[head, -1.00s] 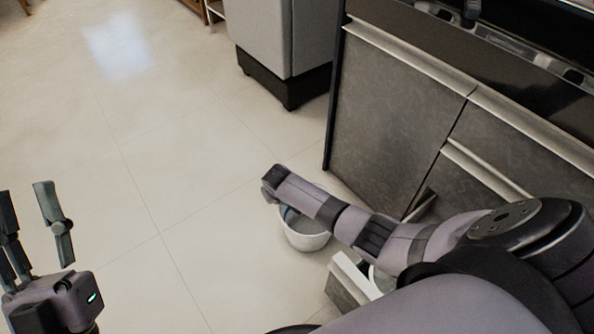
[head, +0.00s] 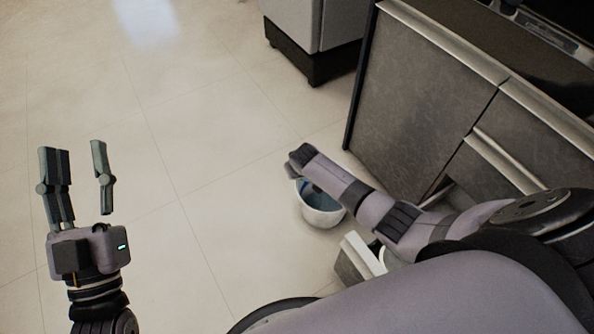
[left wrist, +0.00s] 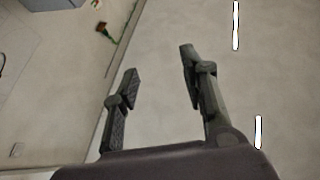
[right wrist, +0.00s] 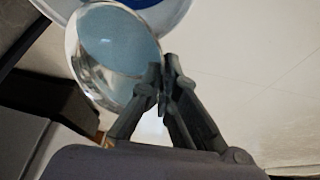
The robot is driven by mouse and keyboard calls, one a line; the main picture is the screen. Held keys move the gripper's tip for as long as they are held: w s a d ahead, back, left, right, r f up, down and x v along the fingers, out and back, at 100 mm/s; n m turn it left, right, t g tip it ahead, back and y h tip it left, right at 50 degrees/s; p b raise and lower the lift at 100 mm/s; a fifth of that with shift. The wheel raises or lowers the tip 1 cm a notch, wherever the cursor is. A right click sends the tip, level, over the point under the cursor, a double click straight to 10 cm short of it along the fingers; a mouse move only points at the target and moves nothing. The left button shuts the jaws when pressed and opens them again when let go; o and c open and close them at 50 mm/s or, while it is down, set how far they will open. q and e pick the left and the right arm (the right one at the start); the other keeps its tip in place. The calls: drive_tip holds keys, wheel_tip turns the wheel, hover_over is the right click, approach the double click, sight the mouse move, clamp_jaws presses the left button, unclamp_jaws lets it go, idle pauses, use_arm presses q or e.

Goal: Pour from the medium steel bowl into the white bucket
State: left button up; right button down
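The white bucket (head: 322,214) stands on the floor, partly under my right arm in the head view; something blue shows inside it. Its white rim also shows at the top of the right wrist view (right wrist: 178,22). The shiny steel bowl (right wrist: 88,70) is in the right wrist view, tilted, with a pale blue inside, and overlaps the bucket there. My right gripper (right wrist: 166,78) is shut on the bowl's rim. In the head view, my arm hides that gripper. My left gripper (head: 77,150) is open and empty over the floor at the left.
Grey cabinets (head: 425,90) stand at the right. An open drawer (head: 358,258) is close to the bucket and my right arm. A grey appliance with a black base (head: 315,62) stands at the back. The tiled floor (head: 200,120) at the left is clear.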

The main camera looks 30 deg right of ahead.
drive_tip(key=shift+t, duration=0.3)
use_arm(q)
drive_tip(key=shift+w+f+g, duration=0.5)
drive_tip(key=shift+f+g, duration=0.1)
drive_tip(key=shift+f, duration=0.15)
use_arm(e)
drive_tip(key=shift+s+d+r+p, duration=0.1)
drive_tip(key=shift+s+p, duration=0.05)
drive_tip(key=shift+p, duration=0.2)
use_arm(q)
drive_tip(key=shift+w+a+f+g+y, duration=0.1)
drive_tip(key=shift+w+f+g+y, duration=0.1)
drive_tip(key=shift+f+g, duration=0.3)
drive_tip(key=shift+w+f+g+y, duration=0.15)
drive_tip(key=shift+f+g+y, duration=0.1)
drive_tip(key=shift+f, duration=0.45)
drive_tip(key=shift+w+a+f+g+y, duration=0.15)
drive_tip(key=shift+f+g, duration=0.2)
drive_tip(key=shift+f, duration=0.25)
use_arm(e)
drive_tip(key=shift+s+d+t+y, duration=0.1)
drive_tip(key=shift+t+y, duration=0.3)
drive_tip(key=shift+t, duration=0.1)
use_arm(q)
drive_tip(key=shift+d+r, duration=0.1)
drive_tip(key=shift+d, duration=0.05)
drive_tip(key=shift+p, duration=0.3)
use_arm(e)
drive_tip(key=shift+s, duration=0.1)
